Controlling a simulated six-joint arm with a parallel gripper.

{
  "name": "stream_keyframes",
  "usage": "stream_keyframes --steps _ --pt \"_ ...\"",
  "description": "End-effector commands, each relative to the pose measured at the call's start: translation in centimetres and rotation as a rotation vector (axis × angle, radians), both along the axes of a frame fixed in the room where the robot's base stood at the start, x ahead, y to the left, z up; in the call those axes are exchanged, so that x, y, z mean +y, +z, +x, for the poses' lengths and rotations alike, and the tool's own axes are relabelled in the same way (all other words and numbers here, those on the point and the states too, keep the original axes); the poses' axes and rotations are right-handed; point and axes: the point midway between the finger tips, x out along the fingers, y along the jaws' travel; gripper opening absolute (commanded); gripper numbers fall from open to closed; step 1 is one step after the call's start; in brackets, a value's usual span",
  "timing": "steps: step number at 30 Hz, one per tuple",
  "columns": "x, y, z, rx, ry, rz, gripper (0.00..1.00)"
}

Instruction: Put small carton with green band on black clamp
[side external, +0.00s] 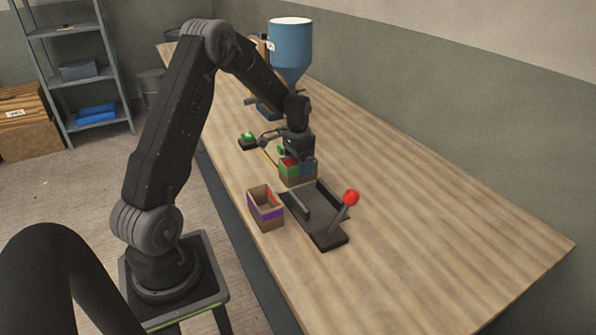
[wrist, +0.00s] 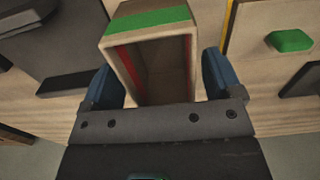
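The small carton with the green band (side external: 299,174) stands on the table just behind the black clamp (side external: 322,216). In the wrist view the carton (wrist: 152,22) is open-topped, with red showing on its inner wall. My gripper (side external: 297,158) is down over the carton. In the wrist view its blue fingers (wrist: 164,84) stand on either side of the carton, with narrow gaps visible, so it looks open around it. The clamp lies flat, with a dark base and a raised lever ending in a red knob (side external: 351,197). Its bed looks empty.
A carton with a purple band (side external: 266,212) stands left of the clamp, near the table edge. A green button on a black base (side external: 248,138) sits farther back. A blue hopper (side external: 291,45) stands at the back. The table (side external: 430,225) is clear on the right.

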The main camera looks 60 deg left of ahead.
Motion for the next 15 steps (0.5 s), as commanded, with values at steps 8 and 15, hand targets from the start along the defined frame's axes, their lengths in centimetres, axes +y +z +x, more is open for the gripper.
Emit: stream_keyframes --steps 8,15 --pt "0.00 0.04 0.01 0.000 0.000 0.000 0.58" --pt "0.01 0.05 0.01 0.000 0.000 0.000 0.37"
